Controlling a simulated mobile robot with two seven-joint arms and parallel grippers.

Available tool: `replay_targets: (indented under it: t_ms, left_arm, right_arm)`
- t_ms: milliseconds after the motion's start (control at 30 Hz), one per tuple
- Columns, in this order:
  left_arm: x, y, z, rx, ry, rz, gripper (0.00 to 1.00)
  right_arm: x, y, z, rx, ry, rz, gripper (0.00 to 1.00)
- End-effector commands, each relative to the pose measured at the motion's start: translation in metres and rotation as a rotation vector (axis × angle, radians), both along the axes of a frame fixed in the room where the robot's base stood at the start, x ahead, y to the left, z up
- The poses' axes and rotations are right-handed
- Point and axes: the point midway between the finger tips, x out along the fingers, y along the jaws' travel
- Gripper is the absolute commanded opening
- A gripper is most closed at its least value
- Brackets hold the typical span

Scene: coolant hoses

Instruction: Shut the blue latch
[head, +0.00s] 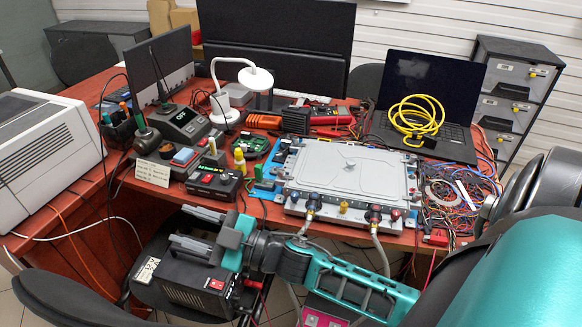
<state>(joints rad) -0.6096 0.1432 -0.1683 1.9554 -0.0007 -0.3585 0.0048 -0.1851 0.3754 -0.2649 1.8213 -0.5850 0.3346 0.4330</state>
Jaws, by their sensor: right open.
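A grey coolant plate (350,165) with a flat lid lies on the red-brown desk. On its front edge are two pairs of hose fittings. The left pair (311,200) looks dark with blue, and the right pair (375,213) has red parts. A grey hose runs down from each pair. The blue latch is too small to make out for certain, so I cannot tell its position. My right gripper (182,228) is open and empty, its fingers pointing left, in front of the desk edge and left of the fittings. My left gripper is out of view.
A black tester (214,183) and a blue frame (267,181) stand left of the plate. Tangled wires (460,205) lie to its right. A laptop (430,90) with a yellow cable coil (417,117) is behind. A black chair (70,300) is at front left.

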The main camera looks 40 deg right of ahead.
Motion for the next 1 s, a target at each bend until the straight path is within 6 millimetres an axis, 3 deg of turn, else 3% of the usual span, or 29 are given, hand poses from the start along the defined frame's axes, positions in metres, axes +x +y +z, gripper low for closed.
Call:
replay_targets:
  t_ms: [33,133,267,367,467,600,700,833,1000]
  left_arm:
    - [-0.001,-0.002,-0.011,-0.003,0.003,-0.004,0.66]
    - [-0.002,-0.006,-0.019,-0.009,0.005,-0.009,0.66]
    - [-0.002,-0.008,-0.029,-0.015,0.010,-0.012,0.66]
    - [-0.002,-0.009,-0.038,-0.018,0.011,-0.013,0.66]
    - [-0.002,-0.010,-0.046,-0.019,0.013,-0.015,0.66]
    - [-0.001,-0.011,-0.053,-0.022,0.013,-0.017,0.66]
    - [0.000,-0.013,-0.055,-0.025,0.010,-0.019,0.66]
    - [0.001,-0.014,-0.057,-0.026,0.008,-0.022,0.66]
    - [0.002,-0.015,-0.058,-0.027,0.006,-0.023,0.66]
  right_arm:
    - [0.007,0.011,0.012,-0.065,-0.107,0.124,0.47]
    - [0.005,0.030,0.024,-0.227,-0.242,0.391,0.47]
    - [0.002,0.024,0.008,-0.526,-0.256,0.707,0.47]
    - [0.009,-0.012,-0.014,-0.805,-0.134,0.875,0.47]
    - [0.021,-0.074,-0.027,-1.082,0.088,0.940,0.47]
    - [0.031,-0.169,-0.017,-1.362,0.462,0.869,0.47]
    - [0.030,-0.221,0.000,-1.467,0.687,0.769,0.47]
    - [0.024,-0.259,0.018,-1.520,0.865,0.670,0.47]
    - [0.021,-0.270,0.014,-1.532,0.928,0.637,0.47]
